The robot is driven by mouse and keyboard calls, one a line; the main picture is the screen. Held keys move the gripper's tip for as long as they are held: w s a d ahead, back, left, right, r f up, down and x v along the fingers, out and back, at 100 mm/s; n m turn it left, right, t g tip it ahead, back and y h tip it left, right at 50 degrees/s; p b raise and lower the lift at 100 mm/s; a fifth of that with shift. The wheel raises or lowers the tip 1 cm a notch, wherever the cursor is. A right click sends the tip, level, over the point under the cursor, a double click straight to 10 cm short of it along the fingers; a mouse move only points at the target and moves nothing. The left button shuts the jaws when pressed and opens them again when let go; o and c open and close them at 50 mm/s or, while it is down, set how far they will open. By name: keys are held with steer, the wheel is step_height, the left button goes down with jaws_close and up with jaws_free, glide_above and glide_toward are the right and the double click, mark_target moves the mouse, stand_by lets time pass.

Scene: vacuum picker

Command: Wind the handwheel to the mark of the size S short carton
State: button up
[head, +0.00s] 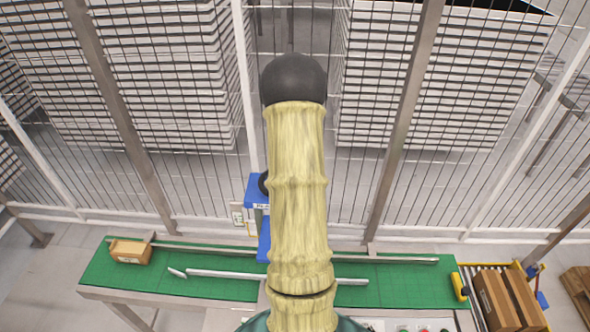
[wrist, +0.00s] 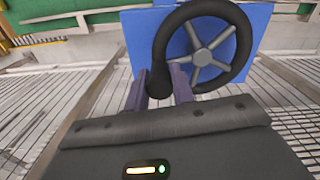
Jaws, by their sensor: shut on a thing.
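The handwheel (wrist: 241,45) has a black rim and grey spokes and stands in front of a blue housing (wrist: 262,22) in the wrist view. Its black handle (wrist: 159,82) sticks out toward me at the lower left of the rim. My gripper (wrist: 158,90) is shut on this handle, one finger on each side. A pale strip (wrist: 38,40) shows at the upper left of the wrist view; I cannot read any size mark.
A green bench (head: 400,285) with metal rails runs across the head view. A small carton (head: 130,252) stands at its left end. Brown cartons (head: 497,300) and a yellow device (head: 460,287) are at the right. A wire fence (head: 200,190) rises behind.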

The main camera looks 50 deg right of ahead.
steer(key=shift+s+a+m, duration=0.25)
steer(key=shift+a+m, duration=0.05)
steer(key=shift+m, duration=0.6)
steer(key=o, duration=0.9)
steer(key=shift+r, duration=0.15)
step_height(320, 180, up, 17)
steer(key=b, duration=0.3)
steer(key=shift+r, duration=0.1)
